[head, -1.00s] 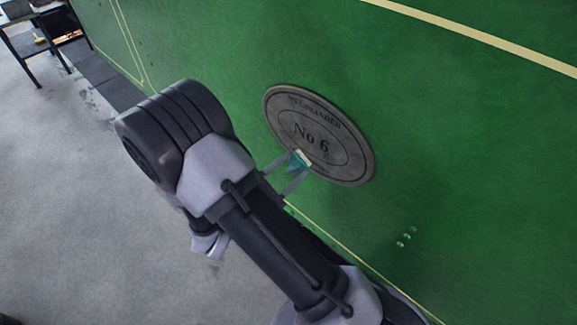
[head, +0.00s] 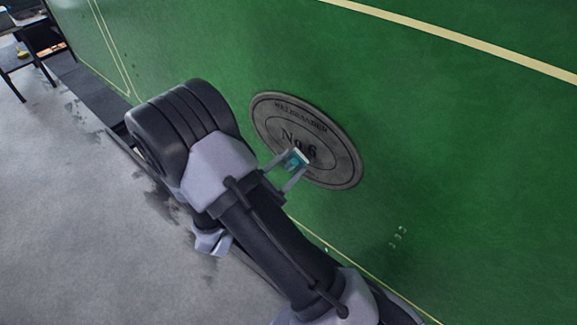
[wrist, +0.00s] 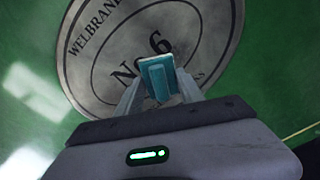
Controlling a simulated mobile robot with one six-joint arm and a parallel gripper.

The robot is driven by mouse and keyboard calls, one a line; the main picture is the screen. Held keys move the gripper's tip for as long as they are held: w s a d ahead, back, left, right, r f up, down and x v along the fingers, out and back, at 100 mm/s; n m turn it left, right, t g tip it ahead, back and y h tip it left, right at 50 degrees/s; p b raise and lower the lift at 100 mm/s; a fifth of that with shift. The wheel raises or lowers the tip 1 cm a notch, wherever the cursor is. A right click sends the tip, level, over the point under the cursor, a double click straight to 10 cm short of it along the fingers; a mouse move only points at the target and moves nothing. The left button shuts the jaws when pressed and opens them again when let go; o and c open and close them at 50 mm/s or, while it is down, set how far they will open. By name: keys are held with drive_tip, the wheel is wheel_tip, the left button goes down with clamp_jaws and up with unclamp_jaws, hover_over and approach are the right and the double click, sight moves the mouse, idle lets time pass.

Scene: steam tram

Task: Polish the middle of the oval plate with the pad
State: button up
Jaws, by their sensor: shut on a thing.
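The oval plate (head: 333,171) is grey with dark lettering and "No 6" in its middle, fixed to the green wall. It also shows in the wrist view (wrist: 216,35). My gripper (head: 296,163) is shut on a small teal pad (head: 294,160) with a pale face turned towards the plate. In the wrist view the pad (wrist: 158,76) sits between the two fingers, just below the "No 6" and covering part of the plate's middle. I cannot tell whether the pad touches the plate.
The green wall (head: 440,150) carries cream lines and is otherwise clear around the plate. Small pale spots (head: 398,236) show on it at the lower right. A dark table (head: 28,50) stands at the far upper left. Grey floor (head: 70,200) lies open at left.

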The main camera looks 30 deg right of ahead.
sight(288, 167)
drive_tip(key=shift+x, duration=0.9)
drive_tip(key=shift+s+d, duration=0.3)
drive_tip(key=shift+s, duration=0.6)
drive_tip(key=shift+s+d, duration=0.25)
drive_tip(key=shift+s, duration=0.65)
drive_tip(key=shift+s+d+b, duration=0.3)
drive_tip(key=shift+s+d, duration=0.05)
drive_tip(key=shift+s, duration=0.5)
drive_tip(key=shift+s+d+b, duration=0.25)
drive_tip(key=shift+s+d, duration=0.1)
drive_tip(key=shift+s, duration=0.5)
drive_tip(key=shift+w+a, duration=0.4)
drive_tip(key=shift+w, duration=0.8)
drive_tip(key=shift+w+a, duration=0.45)
drive_tip(key=shift+w, duration=0.7)
drive_tip(key=shift+w+a, duration=0.4)
drive_tip(key=shift+w, duration=0.8)
drive_tip(key=shift+v, duration=3)
